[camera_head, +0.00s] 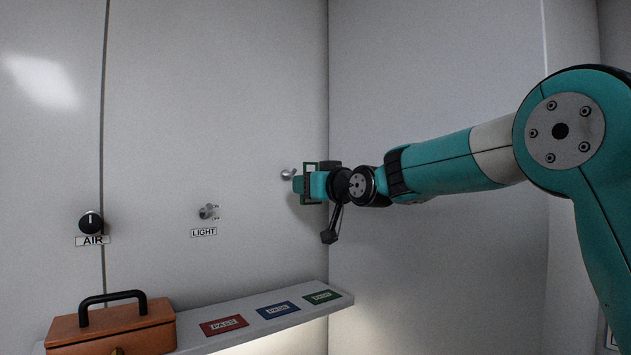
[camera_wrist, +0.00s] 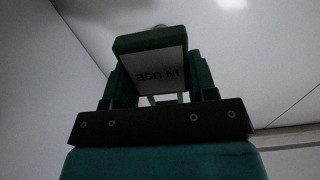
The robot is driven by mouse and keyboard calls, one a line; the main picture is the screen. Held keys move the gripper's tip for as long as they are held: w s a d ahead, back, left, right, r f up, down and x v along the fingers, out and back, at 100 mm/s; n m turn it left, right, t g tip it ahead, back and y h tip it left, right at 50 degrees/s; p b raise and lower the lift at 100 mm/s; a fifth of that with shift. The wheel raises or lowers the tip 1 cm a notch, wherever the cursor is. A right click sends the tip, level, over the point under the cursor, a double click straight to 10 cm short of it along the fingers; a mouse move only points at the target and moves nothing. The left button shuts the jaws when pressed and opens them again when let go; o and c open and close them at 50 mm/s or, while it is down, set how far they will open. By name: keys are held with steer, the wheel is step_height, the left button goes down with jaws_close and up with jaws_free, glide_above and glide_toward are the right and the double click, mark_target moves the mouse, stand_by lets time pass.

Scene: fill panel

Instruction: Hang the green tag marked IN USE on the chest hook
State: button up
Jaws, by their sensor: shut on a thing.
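A green tag (camera_wrist: 157,72) with a white face reading IN USE, upside down in the wrist view, is held between the fingers of my gripper (camera_wrist: 160,80). In the head view my gripper (camera_head: 304,185) is at the wall near the corner, with part of the green tag (camera_head: 310,166) showing around it. A small silver hook or knob (camera_head: 288,174) on the wall is just left of the gripper and tag. A grey shape shows behind the tag's top edge in the wrist view; I cannot tell whether they touch.
A shelf (camera_head: 335,302) below carries red (camera_head: 223,326), blue (camera_head: 278,310) and green (camera_head: 322,297) PASS cards. An orange-brown box (camera_head: 110,331) with a black handle stands at left. The LIGHT fitting (camera_head: 208,212) and AIR knob (camera_head: 91,222) are on the wall.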

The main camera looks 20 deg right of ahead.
mark_target(285, 190)
steer(key=shift+p+x, duration=3)
steer(key=shift+x, duration=0.4)
steer(key=shift+w+a+f+b, duration=0.15)
steer(key=shift+w+f+b, duration=0.45)
steer(key=shift+f, duration=0.3)
steer(key=shift+f, duration=0.1)
steer(key=o, duration=1.2)
steer(key=shift+w, duration=0.1)
